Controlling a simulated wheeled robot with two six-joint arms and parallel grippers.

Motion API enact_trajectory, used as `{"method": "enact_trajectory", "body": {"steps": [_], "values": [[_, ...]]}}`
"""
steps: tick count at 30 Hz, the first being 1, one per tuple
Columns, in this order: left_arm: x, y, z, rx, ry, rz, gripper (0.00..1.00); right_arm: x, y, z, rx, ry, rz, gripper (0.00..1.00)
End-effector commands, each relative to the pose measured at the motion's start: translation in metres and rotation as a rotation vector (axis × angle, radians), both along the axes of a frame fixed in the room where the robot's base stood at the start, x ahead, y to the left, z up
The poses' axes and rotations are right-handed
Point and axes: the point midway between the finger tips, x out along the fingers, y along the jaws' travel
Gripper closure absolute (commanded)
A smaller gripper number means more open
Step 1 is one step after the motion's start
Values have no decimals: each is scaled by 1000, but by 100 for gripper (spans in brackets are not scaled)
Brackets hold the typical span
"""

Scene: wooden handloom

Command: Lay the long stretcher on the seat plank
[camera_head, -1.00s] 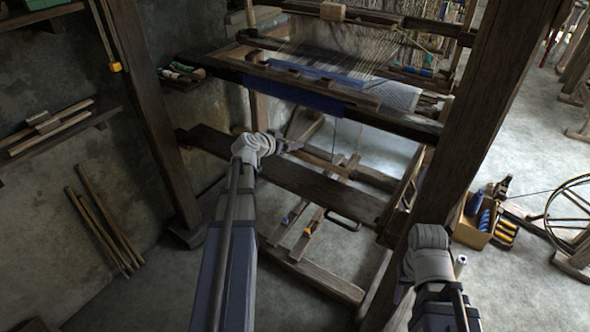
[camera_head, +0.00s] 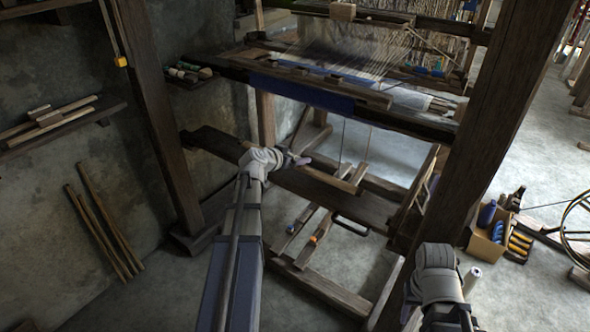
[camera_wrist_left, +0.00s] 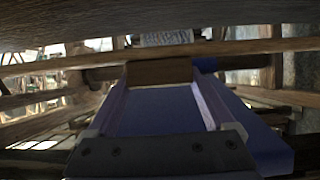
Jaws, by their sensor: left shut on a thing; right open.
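The seat plank (camera_head: 340,198) is a long dark board crossing the loom's front, running from upper left to lower right. My left gripper (camera_head: 302,160) is above or just behind the plank's middle in the head view. In the left wrist view the gripper (camera_wrist_left: 160,80) is shut on a brown wooden bar (camera_wrist_left: 103,74), apparently the long stretcher, which sticks out on both sides of the fingers. In the head view I cannot clearly tell the held bar from the loom timbers. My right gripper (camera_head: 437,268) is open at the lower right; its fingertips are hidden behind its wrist.
Treadles (camera_head: 310,235) and a low floor beam (camera_head: 320,285) lie below the plank. A box of spools (camera_head: 487,240) stands at right. Poles (camera_head: 105,235) lean on the left wall.

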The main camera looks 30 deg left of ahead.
Motion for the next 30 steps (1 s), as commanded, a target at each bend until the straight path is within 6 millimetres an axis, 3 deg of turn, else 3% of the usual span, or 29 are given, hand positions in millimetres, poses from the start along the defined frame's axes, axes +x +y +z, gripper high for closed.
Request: {"method": "enact_trajectory", "body": {"steps": [10, 23, 24, 27, 30], "values": [[0, 0, -37, 0, 0, 0, 81, 0, -1, -37, -4, -1, 1, 50], [0, 0, -40, 0, 0, 0, 81, 0, -1, -40, -6, -2, 1, 50], [0, 0, -40, 0, 0, 0, 11, 0, -1, -40, -6, -2, 2, 50], [0, 0, -39, 0, 0, 0, 0, 0, -1, -39, -6, -2, 1, 50], [0, 0, -39, 0, 0, 0, 0, 0, -1, -39, -6, -2, 1, 50]]}}
